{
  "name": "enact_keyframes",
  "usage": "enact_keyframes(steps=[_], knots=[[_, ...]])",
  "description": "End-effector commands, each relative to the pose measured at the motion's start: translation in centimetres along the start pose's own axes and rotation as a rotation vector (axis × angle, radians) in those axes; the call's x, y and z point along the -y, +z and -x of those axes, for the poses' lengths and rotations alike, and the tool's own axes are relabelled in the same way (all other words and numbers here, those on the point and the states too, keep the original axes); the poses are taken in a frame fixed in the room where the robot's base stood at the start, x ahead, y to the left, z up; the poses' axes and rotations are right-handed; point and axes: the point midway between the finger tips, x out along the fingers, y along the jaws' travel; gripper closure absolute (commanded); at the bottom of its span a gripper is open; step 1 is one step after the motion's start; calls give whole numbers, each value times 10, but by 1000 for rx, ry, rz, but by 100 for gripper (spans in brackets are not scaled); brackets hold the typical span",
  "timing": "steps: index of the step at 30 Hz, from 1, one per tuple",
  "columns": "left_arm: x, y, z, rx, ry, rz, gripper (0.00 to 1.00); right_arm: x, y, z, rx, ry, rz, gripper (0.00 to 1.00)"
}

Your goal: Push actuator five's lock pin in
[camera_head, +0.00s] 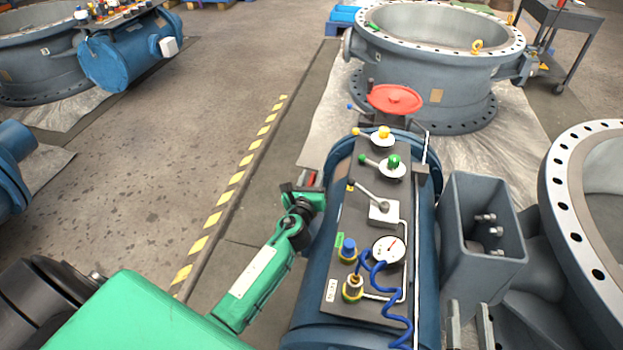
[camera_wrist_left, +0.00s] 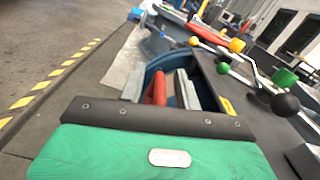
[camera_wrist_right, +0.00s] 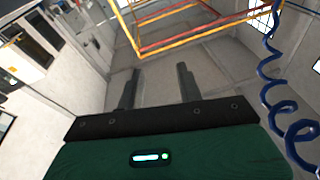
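The blue actuator (camera_head: 312,290) lies lengthwise in the middle, with a dark panel of levers and knobs on top; its labels are too small to read. A red part (camera_head: 309,178) shows at its left side, and it appears in the left wrist view (camera_wrist_left: 156,90); I cannot tell if it is the lock pin. My left gripper (camera_head: 308,188) is at that side, its fingers (camera_wrist_left: 159,88) apart on either side of the red part, contact unclear. My right gripper (camera_head: 470,328) is open and empty right of the actuator; its fingers (camera_wrist_right: 158,85) are apart.
The panel carries a yellow knob (camera_head: 384,132), green knob (camera_head: 393,161), pressure gauge (camera_head: 389,249) and coiled blue hose (camera_head: 379,283). A red handwheel (camera_head: 394,99) stands behind. A grey open box bracket (camera_head: 482,235) and large valve flange (camera_head: 565,200) crowd the right.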

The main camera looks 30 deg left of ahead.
Motion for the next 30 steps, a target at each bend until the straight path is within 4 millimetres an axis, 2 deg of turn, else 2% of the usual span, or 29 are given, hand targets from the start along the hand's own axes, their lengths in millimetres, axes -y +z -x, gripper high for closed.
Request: enact_keyframes(steps=[3,8,9,17,24,30], knots=[[0,0,0,0,0,0,67,0,0,0,0,1,0,64],[0,0,0,0,0,0,97,0,1,1,4,1,-1,64],[0,0,0,0,0,0,100,0,1,1,5,1,-2,64],[0,-2,0,0,-1,1,100,1,2,2,1,1,-3,64],[-2,-17,1,-2,-1,2,100,-6,-44,-6,-253,1,32,64],[-5,-29,1,-3,-1,2,100,-10,-86,-2,-486,-5,65,64]])
